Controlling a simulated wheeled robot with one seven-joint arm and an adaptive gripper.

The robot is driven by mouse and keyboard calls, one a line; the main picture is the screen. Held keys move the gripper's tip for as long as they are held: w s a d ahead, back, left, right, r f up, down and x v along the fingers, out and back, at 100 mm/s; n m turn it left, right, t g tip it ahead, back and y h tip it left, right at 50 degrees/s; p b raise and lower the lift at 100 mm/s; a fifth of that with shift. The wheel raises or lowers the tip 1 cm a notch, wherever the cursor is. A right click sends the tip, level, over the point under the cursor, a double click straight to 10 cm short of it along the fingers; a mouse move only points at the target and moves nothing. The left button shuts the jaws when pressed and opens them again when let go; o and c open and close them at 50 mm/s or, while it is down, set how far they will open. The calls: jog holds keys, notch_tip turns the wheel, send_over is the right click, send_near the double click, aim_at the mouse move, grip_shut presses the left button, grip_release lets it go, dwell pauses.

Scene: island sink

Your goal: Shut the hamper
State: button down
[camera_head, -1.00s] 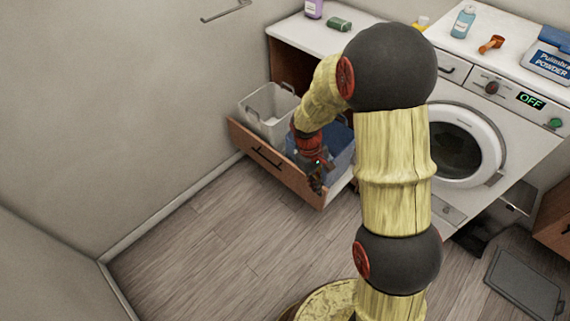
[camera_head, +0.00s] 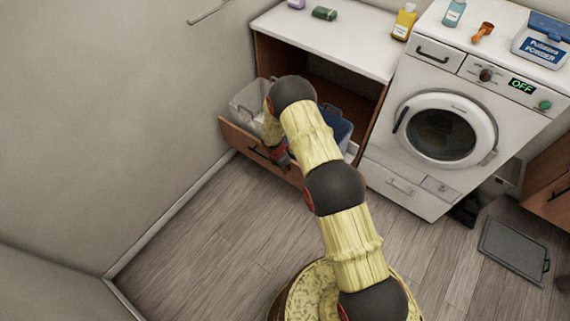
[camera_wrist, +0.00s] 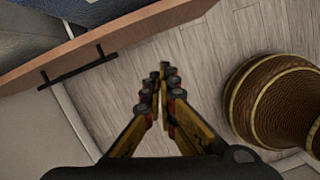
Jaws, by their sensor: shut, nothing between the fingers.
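The hamper is a pull-out drawer with a wooden front (camera_head: 245,143), standing open below the white counter at the left. It holds a light grey bin (camera_head: 247,100) and a blue bin (camera_head: 336,128). In the wrist view the drawer front (camera_wrist: 95,45) crosses the upper left, with its black bar handle (camera_wrist: 78,66). My gripper (camera_head: 281,161) is just in front of the drawer front, right of the handle. In the wrist view my gripper (camera_wrist: 164,72) has its fingertips together, empty, apart from the front in the picture. My arm hides part of the drawer.
The washing machine (camera_head: 440,133) stands right of the hamper cabinet. A wall (camera_head: 110,120) runs along the left. The wooden floor (camera_head: 205,225) in front of the drawer is clear. A grey flat mat-like object (camera_head: 514,250) lies at the right.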

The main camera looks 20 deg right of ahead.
jog(key=w+d+f+n+b, duration=0.3)
jog(key=w+f, duration=0.3)
jog(key=f, duration=0.3)
jog(key=shift+d+f+n+t, duration=0.15)
jog(key=shift+d+n+t, duration=0.2)
jog(key=shift+d, duration=0.3)
jog(key=shift+w, duration=0.1)
